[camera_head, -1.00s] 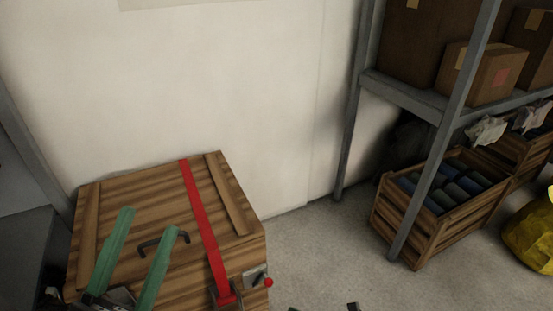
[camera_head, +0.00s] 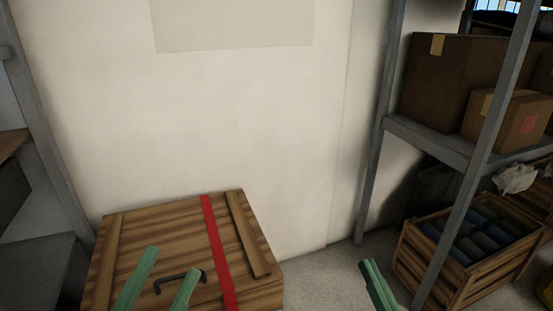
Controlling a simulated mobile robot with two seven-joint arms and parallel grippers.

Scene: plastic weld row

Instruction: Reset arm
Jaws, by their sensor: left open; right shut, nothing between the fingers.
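My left gripper (camera_head: 160,287) is at the bottom left, with its two green fingers apart and nothing between them. It shows in front of the lid of a wooden crate, near the dark handle. I cannot tell whether it touches the lid. My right gripper (camera_head: 377,286) is at the bottom, right of the crate, over the floor. Its green fingers are together with nothing between them. The rest of both arms is out of view.
The wooden crate (camera_head: 258,262) has a dark handle (camera_head: 178,280) and a red strap (camera_head: 217,252). A grey metal shelf (camera_head: 430,140) with cardboard boxes (camera_head: 440,80) stands at the right. An open crate (camera_head: 412,257) of dark rolls sits below. Grey floor (camera_head: 318,275) lies between.

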